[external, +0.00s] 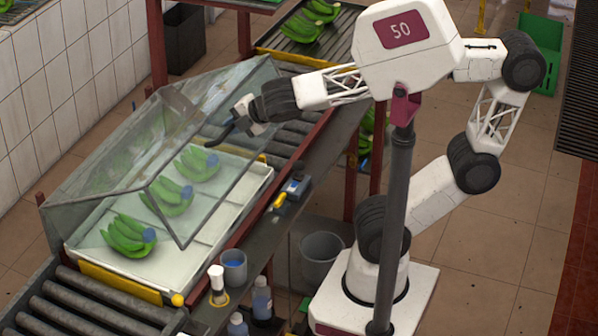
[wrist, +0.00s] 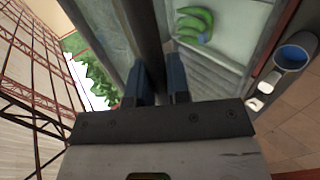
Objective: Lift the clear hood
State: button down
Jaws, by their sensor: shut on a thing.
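The clear hood (external: 150,140) is a glass-like box with grey edges over a white tray (external: 240,205). Its near-right lower edge stands above the tray, so the hood looks tilted up on that side. My gripper (external: 240,122) is at the hood's upper right side. In the wrist view, my gripper's blue fingertips (wrist: 157,80) are shut on a dark bar (wrist: 148,35), which appears to be the hood's handle. Several green banana bunches (external: 128,236) with blue-wrapped ends lie in the tray. One bunch also shows in the wrist view (wrist: 195,24). The fingertips' exact contact is partly hidden.
A roller conveyor (external: 85,300) runs under and beyond the tray. A side ledge holds a blue-filled cup (external: 234,266), bottles (external: 262,300) and a small device (external: 295,186). A dark post (external: 396,210) stands before my arm. A tiled wall is at left.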

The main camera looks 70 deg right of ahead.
jog(key=shift+w+r, duration=0.6)
jog(key=shift+r, duration=0.6)
jog(key=shift+w+r, duration=0.6)
jog(key=shift+r, duration=0.65)
jog(key=shift+w+r, duration=0.6)
jog(key=shift+r, duration=0.6)
jog(key=shift+r, duration=0.1)
jog(key=shift+w+r, duration=0.1)
jog(key=w+r, duration=0.4)
jog(key=r, duration=0.2)
jog(key=shift+w+r, duration=0.15)
jog(key=shift+w, duration=0.15)
jog(key=w+r, duration=0.5)
jog(key=shift+w+r, duration=0.35)
jog(key=shift+r, duration=0.05)
jog(key=shift+w+r, duration=0.1)
